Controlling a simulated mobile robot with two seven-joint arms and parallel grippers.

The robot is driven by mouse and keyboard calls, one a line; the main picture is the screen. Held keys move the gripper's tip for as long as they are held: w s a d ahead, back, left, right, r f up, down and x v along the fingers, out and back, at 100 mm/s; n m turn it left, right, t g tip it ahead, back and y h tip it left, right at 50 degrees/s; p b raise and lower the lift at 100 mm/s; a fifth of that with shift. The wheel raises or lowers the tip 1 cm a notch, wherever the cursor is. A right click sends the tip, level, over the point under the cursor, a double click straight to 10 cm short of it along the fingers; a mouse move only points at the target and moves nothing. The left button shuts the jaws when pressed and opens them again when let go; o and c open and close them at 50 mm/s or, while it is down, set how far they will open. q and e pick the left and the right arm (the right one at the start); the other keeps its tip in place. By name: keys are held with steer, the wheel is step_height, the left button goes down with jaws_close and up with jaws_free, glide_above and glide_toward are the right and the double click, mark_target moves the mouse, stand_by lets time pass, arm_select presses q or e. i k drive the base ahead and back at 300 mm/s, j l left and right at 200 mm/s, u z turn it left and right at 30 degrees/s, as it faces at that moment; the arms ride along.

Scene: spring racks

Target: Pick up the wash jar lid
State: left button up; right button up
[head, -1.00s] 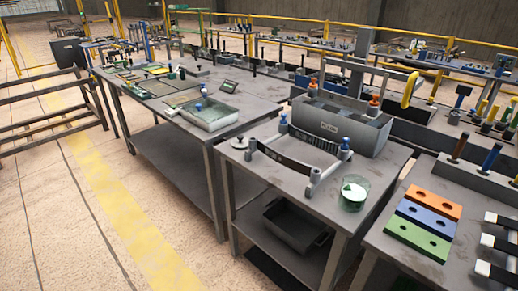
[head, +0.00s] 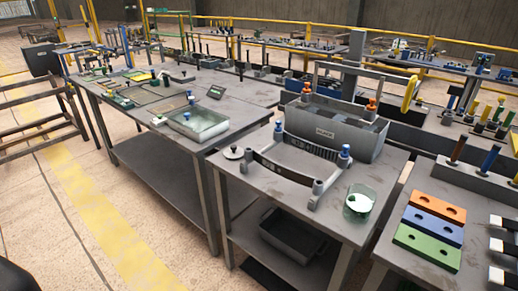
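A small round grey lid with a dark knob (head: 233,152) lies flat on the near-left part of the middle workbench (head: 262,193). It looks like the wash jar lid. A glass jar (head: 359,202) with whitish-green contents stands open near the bench's front right corner. A rack-like frame with blue-topped posts (head: 318,186) stands between the lid and the jar. Neither of my grippers shows in the head view, so their states cannot be seen.
A grey bin (head: 325,131) with a handle and orange knobs stands behind the frame. A glass tray (head: 198,124) sits on the left bench. Orange, blue and green blocks (head: 428,246) lie on the right bench. Open floor (head: 60,255) lies in front on the left.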

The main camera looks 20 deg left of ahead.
mark_target(235, 152)
steer(key=i+j+z, duration=0.25)
steer(key=j, duration=0.3)
steer(key=j+z, duration=0.2)
steer(key=j, duration=0.4)
steer(key=j+z, duration=0.25)
steer(key=j, duration=0.35)
steer(key=i+j+z, duration=0.2)
steer(key=j, duration=3.35)
steer(key=k, duration=0.15)
